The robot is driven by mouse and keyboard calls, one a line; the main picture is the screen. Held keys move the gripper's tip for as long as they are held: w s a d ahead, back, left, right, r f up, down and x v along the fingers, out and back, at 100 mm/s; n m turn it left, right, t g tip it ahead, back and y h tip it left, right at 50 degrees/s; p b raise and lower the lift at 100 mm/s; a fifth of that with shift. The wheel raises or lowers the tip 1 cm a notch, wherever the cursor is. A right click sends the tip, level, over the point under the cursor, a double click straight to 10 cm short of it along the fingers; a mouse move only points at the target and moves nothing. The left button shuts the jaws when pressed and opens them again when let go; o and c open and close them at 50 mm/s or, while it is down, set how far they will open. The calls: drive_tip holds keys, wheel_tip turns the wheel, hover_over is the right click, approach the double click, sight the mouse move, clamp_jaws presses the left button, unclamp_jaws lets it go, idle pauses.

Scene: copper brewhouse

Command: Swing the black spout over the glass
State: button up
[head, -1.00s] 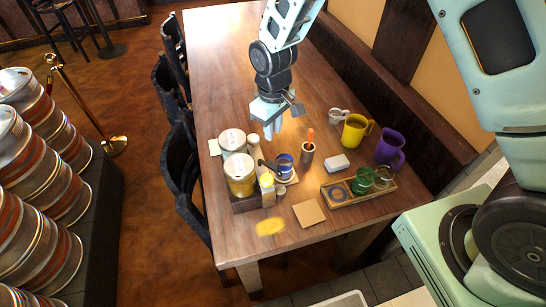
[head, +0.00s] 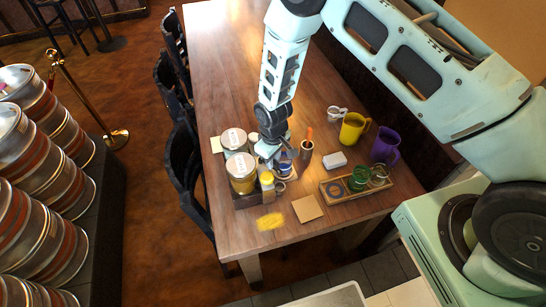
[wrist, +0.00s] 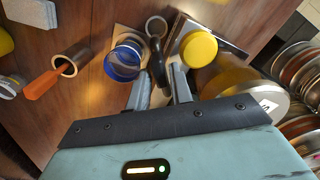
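The black spout (wrist: 160,72) shows in the wrist view, running from a grey ring-shaped part (wrist: 157,27) toward my gripper. The blue glass (wrist: 122,62) stands beside it, to its left in the wrist view, on a tan square base. In the head view the glass (head: 285,168) is partly hidden by my gripper (head: 268,160). In the wrist view my gripper (wrist: 160,75) is open, with one finger on each side of the spout and small gaps visible. The spout is not over the glass. In the head view my gripper mostly hides the spout.
A yellow-capped bottle (wrist: 198,48) and jars (head: 240,172) stand close on the spout's other side. A brown cup (head: 306,150) with an orange-handled tool is near the glass. A wooden tray (head: 335,199), yellow mug (head: 352,129) and purple mug (head: 385,145) stand further right.

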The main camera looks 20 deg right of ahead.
clamp_jaws()
drive_tip(key=shift+w+d+n+b, duration=0.4)
drive_tip(key=shift+w+n+b, duration=0.55)
drive_tip(key=shift+n, duration=0.9)
drive_tip(key=shift+w+d+n+b, duration=0.35)
drive_tip(key=shift+w+n+b, duration=0.25)
drive_tip(key=shift+n+b, duration=1)
drive_tip(key=shift+w+d+n+b, duration=0.4)
drive_tip(key=shift+w+n+b, duration=0.45)
drive_tip(key=shift+n, duration=1.2)
unclamp_jaws()
drive_tip(key=shift+s, duration=0.1)
